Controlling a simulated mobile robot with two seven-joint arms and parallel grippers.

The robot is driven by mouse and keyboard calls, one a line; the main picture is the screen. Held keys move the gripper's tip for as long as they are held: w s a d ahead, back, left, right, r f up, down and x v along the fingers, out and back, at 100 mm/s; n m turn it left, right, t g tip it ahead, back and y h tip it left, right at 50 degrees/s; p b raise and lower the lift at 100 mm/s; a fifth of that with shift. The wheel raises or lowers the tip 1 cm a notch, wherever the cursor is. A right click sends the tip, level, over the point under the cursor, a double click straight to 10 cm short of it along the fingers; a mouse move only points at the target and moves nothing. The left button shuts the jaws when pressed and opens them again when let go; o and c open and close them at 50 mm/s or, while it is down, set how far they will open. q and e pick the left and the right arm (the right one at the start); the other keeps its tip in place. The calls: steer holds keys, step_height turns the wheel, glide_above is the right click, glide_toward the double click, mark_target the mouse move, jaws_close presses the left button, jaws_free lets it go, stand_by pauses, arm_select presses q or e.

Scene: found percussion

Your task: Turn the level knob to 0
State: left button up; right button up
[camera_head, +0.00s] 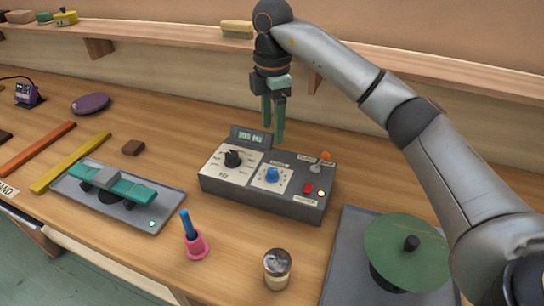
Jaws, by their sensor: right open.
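A grey control box (260,206) stands on the wooden bench. It carries a small display (250,137), a black knob (232,158) on the left panel, a blue knob (272,175) on the middle panel, a red button (308,188) and an orange-tipped switch (325,157). The panel lettering is too small to tell which knob is the level knob. My right gripper (273,137) points down above the back of the box, its green fingers open and empty, near the display and apart from both knobs. My left gripper is not in view.
A green disc (400,252) on a grey plate lies at right. A pink holder (196,245) with a blue stick and a jar (277,268) stand in front. A tray with a teal bar (118,187) lies left. A shelf (180,32) runs behind.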

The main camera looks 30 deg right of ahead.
mark_target(272, 170)
step_height(272, 170, down, 12)
steer(key=shift+s+f+p, duration=0.1)
steer(key=shift+f+p, duration=0.05)
steer(key=shift+p, duration=0.45)
jaws_close()
stand_by(0.3)
